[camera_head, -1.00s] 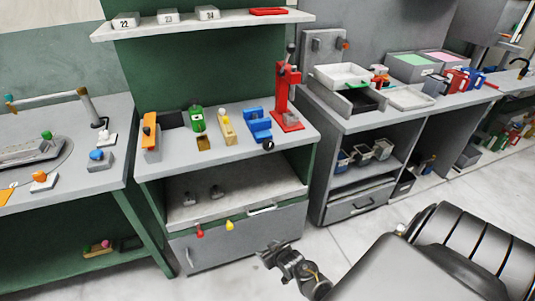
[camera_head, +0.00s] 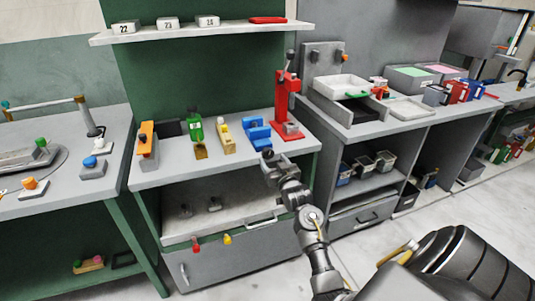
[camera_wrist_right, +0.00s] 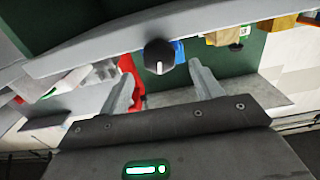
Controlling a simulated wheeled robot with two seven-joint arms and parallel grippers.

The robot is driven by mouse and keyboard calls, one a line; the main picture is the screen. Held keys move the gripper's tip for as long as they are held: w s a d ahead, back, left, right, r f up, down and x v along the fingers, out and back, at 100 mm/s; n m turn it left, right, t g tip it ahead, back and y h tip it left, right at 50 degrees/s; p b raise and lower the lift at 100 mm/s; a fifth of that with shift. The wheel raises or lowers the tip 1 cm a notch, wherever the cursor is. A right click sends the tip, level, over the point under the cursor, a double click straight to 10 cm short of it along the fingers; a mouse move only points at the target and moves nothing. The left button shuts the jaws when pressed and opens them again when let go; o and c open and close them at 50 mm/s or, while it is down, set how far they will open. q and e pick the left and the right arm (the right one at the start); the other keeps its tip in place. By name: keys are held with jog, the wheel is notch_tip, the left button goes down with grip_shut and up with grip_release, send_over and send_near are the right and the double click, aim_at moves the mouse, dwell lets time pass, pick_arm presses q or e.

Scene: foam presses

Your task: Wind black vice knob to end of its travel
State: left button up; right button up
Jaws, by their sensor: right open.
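The blue vice (camera_head: 256,133) stands on the grey bench top near its front edge, left of a red press (camera_head: 285,105). Its black knob (camera_head: 267,154) sticks out at the bench's front edge. In the right wrist view the round black knob (camera_wrist_right: 159,57) with a pale mark shows ahead of and between the two fingers, with a bit of blue vice (camera_wrist_right: 179,50) behind it. My right gripper (camera_head: 272,165) is open just below and in front of the knob; its fingers (camera_wrist_right: 165,68) do not appear to touch it. My left gripper is not in view.
A green fixture (camera_head: 196,129), a yellow-and-wood one (camera_head: 225,136) and an orange one (camera_head: 147,140) stand left of the vice. An open shelf (camera_head: 225,205) lies below the bench top. The grey bench (camera_head: 415,124) at right holds trays.

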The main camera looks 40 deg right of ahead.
aim_at(269, 154)
jog(key=x, duration=0.5)
jog(key=shift+w+d, duration=0.15)
jog(key=shift+w, duration=0.1)
jog(key=shift+w+d, duration=0.15)
jog(key=shift+w, duration=0.3)
